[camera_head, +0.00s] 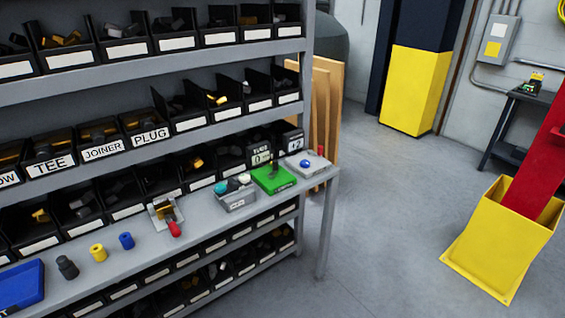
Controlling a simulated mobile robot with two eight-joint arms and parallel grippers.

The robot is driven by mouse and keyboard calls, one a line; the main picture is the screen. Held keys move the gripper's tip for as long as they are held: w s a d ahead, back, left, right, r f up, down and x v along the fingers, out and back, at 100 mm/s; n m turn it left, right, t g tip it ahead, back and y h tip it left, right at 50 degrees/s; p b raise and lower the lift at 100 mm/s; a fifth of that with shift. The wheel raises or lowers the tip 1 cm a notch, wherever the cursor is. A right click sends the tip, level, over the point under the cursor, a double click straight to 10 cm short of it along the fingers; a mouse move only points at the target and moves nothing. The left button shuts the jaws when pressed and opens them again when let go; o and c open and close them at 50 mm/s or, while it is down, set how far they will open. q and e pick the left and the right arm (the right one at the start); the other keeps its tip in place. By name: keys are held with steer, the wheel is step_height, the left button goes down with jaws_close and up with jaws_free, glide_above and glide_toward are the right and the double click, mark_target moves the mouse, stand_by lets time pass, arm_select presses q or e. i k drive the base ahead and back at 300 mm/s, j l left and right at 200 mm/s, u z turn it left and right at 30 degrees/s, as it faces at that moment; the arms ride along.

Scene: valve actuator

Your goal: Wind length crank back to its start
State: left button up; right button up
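Neither of my grippers is in view. I cannot tell for sure which part is the length crank. A small metal device (163,211) with a gold-coloured part and a red handle (174,229) stands on the bench, the handle toward the front edge. Right of it is a grey control box (237,199) with teal, black and white tops. Beyond that is a green plate (273,180) with a dark upright part. A grey plate (305,165) with a blue knob and a small red part sits at the bench's right end.
The bench (205,225) also holds a blue tray (20,287), a dark fitting (67,267), a yellow cylinder (98,252) and a blue cylinder (126,241). Black bins fill the shelves behind. A yellow base (497,245) stands at right. The floor (385,225) between is clear.

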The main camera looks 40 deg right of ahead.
mark_target(274, 162)
steer(key=i+l, duration=0.1)
steer(key=l, duration=2.95)
